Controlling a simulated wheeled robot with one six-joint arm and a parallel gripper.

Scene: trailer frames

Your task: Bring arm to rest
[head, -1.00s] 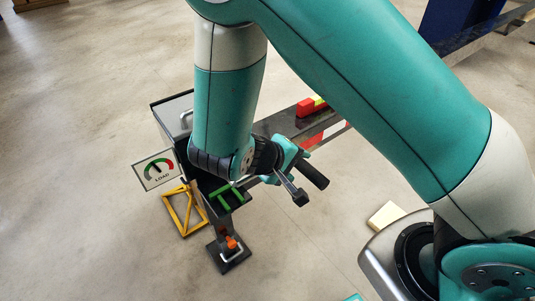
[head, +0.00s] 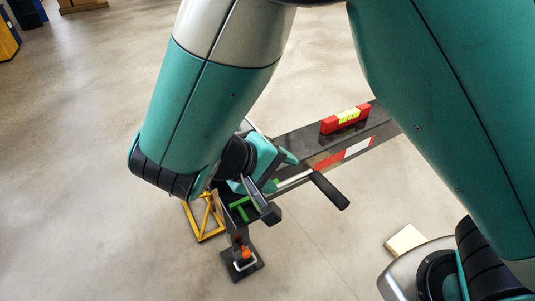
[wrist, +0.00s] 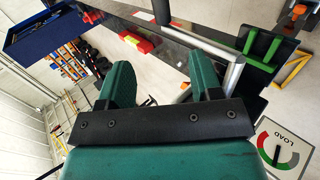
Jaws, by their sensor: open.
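My gripper (head: 270,172) is in the head view, at the end of my bent arm. It hangs over the near end of the dark trailer frame, by the jack. In the wrist view my gripper (wrist: 163,80) has its two teal fingers wide apart, with nothing held between them. A crank with a black handle (head: 329,190) sticks out to the right of the gripper. A grey metal tube (wrist: 232,73) shows just beyond the right finger in the wrist view. I cannot tell whether they touch. My forearm covers part of the frame.
A red and yellow level (head: 345,120) lies on the trailer beam (head: 295,143). A green bracket (head: 241,209), orange-topped foot plate (head: 243,264) and yellow stand (head: 203,220) are below. The LOAD gauge (wrist: 279,148) shows at lower right. Open floor lies left.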

